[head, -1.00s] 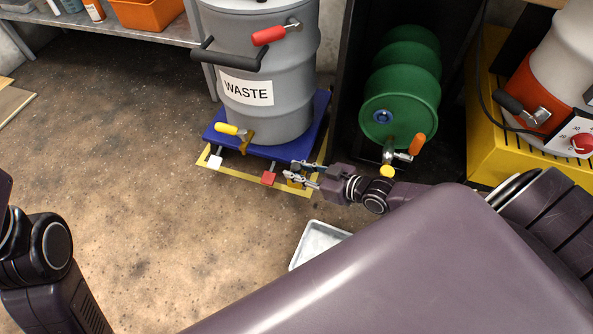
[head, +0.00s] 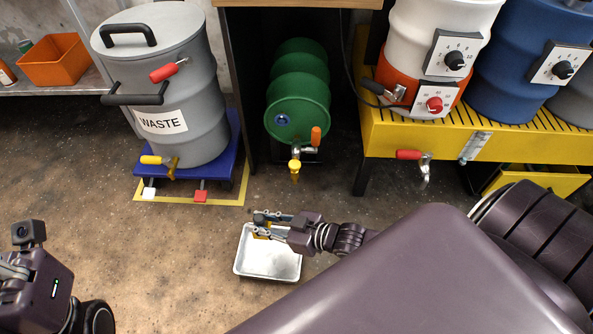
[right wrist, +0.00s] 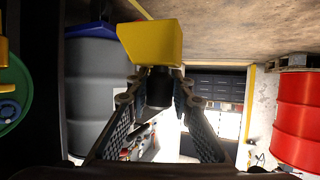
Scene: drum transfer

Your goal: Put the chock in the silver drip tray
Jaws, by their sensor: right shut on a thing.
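The chock (right wrist: 150,42) is a yellow block with a black grip, seen large in the right wrist view. My right gripper (head: 261,225) is shut on its black grip (right wrist: 158,88). In the head view only a bit of yellow shows at the fingers. The silver drip tray (head: 268,266) lies on the floor below the green drum's tap. The right gripper and chock appear over the tray's back edge; the height above it is hard to tell. My left gripper (head: 14,268) is at the left edge, partly cut off, far from the tray.
A grey WASTE drum (head: 170,90) stands on a blue dolly (head: 222,160) within yellow floor tape. A green drum (head: 298,105) with a yellow-tipped tap lies behind the tray. A yellow drum stand (head: 400,135) is at the right. The floor (head: 150,255) left of the tray is clear.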

